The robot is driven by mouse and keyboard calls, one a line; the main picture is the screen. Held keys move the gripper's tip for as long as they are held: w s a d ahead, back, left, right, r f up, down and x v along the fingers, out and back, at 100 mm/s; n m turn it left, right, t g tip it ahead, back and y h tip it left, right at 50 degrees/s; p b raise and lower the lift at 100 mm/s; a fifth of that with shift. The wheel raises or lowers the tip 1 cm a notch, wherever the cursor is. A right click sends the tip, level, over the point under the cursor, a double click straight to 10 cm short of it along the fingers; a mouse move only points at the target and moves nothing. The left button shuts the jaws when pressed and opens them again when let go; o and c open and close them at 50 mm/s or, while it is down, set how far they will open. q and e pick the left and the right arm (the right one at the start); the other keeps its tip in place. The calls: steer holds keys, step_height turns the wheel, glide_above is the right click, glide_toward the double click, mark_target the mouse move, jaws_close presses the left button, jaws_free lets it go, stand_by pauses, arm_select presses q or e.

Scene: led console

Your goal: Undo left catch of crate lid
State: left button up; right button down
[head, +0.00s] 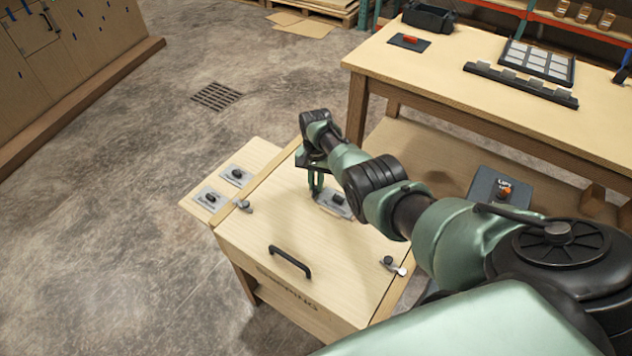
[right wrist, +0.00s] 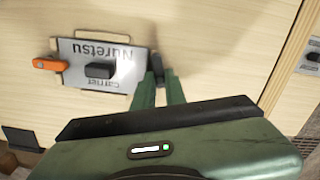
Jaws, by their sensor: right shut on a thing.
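The wooden crate's lid (head: 265,230) is closed, with a black bar handle (head: 290,262). The left catch (head: 243,205), metal with a dark knob, sits at the lid's left edge. The right catch (head: 393,265) sits at the right edge. My right gripper (head: 315,188) is over the lid, right of the left catch and apart from it. In the right wrist view, its fingers (right wrist: 160,88) are shut on a small dark piece (right wrist: 158,70) beside the end of a metal plate (right wrist: 125,70) marked "Nuretsu carnet". My left gripper is out of view.
The plate carries a black knob (right wrist: 100,70), with an orange piece (right wrist: 50,65) at its other end. Two knobbed plates (head: 210,198) lie on the ledge left of the lid. A wooden workbench (head: 450,80) stands at the back right. The floor on the left is clear.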

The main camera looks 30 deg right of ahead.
steer(key=shift+w+r+m, duration=0.1)
steer(key=shift+w+m, duration=0.05)
steer(key=shift+m, duration=1.75)
steer(key=c, duration=1.5)
jaws_free()
steer(key=shift+o, duration=0.2)
step_height(320, 180, up, 7)
steer(key=p, duration=0.3)
steer(key=shift+r, duration=0.35)
